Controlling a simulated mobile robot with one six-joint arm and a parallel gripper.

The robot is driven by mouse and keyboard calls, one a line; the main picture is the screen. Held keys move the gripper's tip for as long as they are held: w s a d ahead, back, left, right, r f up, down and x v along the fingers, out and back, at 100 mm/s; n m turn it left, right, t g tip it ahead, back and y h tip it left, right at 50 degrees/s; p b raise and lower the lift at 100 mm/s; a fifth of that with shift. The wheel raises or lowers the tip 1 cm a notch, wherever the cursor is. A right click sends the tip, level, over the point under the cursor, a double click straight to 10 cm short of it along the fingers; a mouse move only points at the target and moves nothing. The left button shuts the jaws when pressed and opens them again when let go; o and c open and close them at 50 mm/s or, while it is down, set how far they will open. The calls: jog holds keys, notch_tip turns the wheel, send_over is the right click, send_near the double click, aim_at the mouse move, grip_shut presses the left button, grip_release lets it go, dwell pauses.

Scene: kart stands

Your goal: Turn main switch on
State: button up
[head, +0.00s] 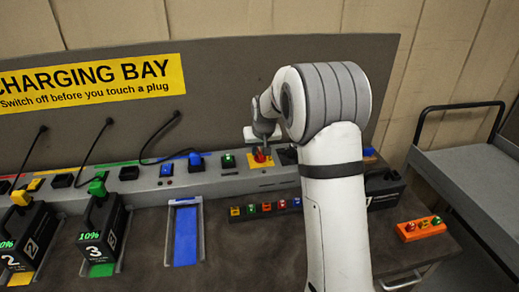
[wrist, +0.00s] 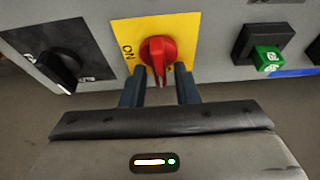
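The main switch is a red rotary knob (wrist: 157,50) on a yellow plate (wrist: 126,30) marked ON at its left. The knob's pointer looks turned down toward my gripper in the wrist view. In the head view my gripper (head: 262,140) is over the switch.
A black rotary knob (wrist: 60,66) on a dark plate and a green plug (wrist: 268,58) in a black socket flank the switch. Black batteries (head: 103,233) stand at the left. A blue slot (head: 186,237) is empty. An orange block (head: 420,229) lies at the right, near a grey cart (head: 470,170).

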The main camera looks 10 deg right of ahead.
grip_shut()
jog(key=shift+f+m+b, duration=0.1)
jog(key=shift+m+b, duration=0.2)
jog(key=shift+m, duration=0.1)
jog(key=m+h+b, duration=0.1)
jog(key=m+b, duration=0.1)
jog(key=m, duration=0.1)
jog(key=shift+f, duration=0.15)
jog(key=m+h+b, duration=0.1)
jog(key=m, duration=0.1)
jog(key=m+g+h+b, duration=0.1)
jog(key=m+b, duration=0.1)
jog(key=shift+m, duration=0.3)
jog(key=m, duration=0.2)
jog(key=m+g+h+b, duration=0.1)
jog(key=m, duration=0.1)
jog(key=shift+r+g, duration=0.2)
jog(key=shift+g, duration=0.1)
jog(key=m+g, duration=0.2)
jog(key=m, duration=0.3)
jog(key=shift+p, duration=0.35)
jog(key=shift+m, duration=0.4)
